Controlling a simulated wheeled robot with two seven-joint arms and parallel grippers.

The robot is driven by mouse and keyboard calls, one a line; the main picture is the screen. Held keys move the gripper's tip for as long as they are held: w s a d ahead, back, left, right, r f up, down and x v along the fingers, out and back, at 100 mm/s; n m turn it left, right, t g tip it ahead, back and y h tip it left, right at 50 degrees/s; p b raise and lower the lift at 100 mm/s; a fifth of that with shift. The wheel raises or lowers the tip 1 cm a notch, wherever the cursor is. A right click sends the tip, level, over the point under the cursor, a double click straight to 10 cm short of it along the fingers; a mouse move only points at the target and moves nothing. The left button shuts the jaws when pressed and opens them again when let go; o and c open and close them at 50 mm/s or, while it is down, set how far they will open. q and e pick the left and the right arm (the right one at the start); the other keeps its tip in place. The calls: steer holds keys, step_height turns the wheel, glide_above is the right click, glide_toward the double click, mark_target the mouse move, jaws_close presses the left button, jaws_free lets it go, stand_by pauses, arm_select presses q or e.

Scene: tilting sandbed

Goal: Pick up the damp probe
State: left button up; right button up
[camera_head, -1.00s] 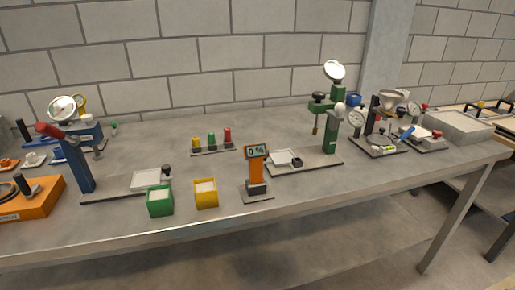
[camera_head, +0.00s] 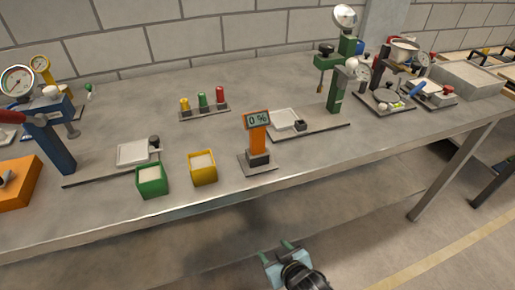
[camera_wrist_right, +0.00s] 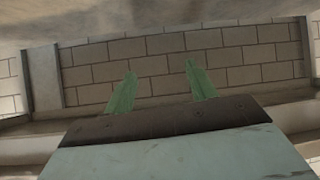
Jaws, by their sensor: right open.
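The damp probe (camera_head: 258,137) is an orange handheld meter with a dark display reading "0 %". It stands upright in a dark holder on a flat grey base plate (camera_head: 257,167) near the front edge of the table. My right gripper (camera_head: 278,248) is in front of and below the table edge, apart from the probe. In the right wrist view its two green fingers (camera_wrist_right: 161,92) are spread with nothing between them, and the probe does not show there. My left gripper is not in view.
A yellow box (camera_head: 203,168) and a green box (camera_head: 151,181) stand left of the probe. A green press-like stand (camera_head: 337,90) is behind it to the right. Red, green and yellow pegs (camera_head: 204,104) stand behind. The table's front edge (camera_head: 300,184) lies between my gripper and the probe.

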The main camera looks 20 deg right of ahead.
steer(key=w+r+m+t, duration=0.1)
steer(key=w+r+t, duration=0.25)
steer(key=r, duration=1.05)
steer(key=m+t, duration=0.1)
steer(key=t, duration=0.3)
glide_toward(259, 137)
steer(key=shift+h, duration=0.4)
steer(key=w, duration=0.7)
steer(key=shift+a+r+p, duration=0.15)
steer(key=shift+a+p, duration=0.2)
steer(key=shift+p, duration=0.05)
steer(key=shift+w, duration=0.8)
steer(key=w, duration=0.4)
steer(key=shift+w+a, duration=0.1)
steer(key=shift+w, duration=0.2)
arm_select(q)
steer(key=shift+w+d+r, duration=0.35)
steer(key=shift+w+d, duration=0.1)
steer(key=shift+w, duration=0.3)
arm_select(e)
steer(key=c, duration=0.9)
steer(key=shift+c, duration=0.2)
